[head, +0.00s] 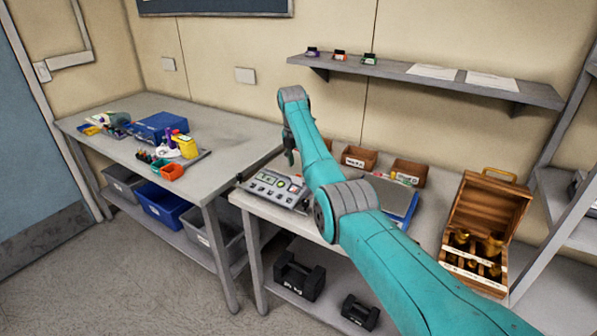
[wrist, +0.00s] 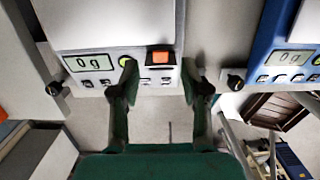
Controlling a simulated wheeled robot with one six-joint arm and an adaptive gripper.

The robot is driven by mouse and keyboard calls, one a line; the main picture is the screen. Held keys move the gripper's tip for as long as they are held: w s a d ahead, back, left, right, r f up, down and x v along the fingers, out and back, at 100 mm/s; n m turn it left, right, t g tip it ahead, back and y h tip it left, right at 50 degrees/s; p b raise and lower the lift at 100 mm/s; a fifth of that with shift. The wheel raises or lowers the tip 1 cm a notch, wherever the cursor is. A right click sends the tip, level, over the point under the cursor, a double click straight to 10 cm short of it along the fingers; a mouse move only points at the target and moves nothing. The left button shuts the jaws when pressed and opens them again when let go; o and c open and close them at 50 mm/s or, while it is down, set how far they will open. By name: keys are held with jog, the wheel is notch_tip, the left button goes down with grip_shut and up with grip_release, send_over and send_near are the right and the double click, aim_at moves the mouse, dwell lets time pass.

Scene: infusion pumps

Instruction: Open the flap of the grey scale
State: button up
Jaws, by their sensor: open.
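The grey scale (wrist: 106,62) lies ahead of my gripper (wrist: 160,72) in the wrist view. Its panel has a display reading 0 g, a green round button (wrist: 124,62) and an orange square (wrist: 160,57) in a dark frame. I cannot clearly tell the flap's outline or whether it is raised. My gripper is open and empty; its two dark green fingers are on either side of the orange square in the picture. I cannot tell if they touch the panel. In the head view my gripper (head: 290,157) is above the grey scale (head: 272,188), partly hidden by my arm.
A blue scale (wrist: 270,60), also reading 0 g, stands to the right. Wooden bins (head: 360,157) stand behind, and an open wooden box (head: 487,218) with brass weights is at the right. A side table (head: 225,135) with tools stands left. A shelf (head: 430,78) is above.

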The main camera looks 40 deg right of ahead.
aim_at(296, 176)
notch_tip(296, 176, up, 7)
jog(key=shift+s+a, duration=0.15)
jog(key=shift+a, duration=0.3)
jog(key=shift+s, duration=0.1)
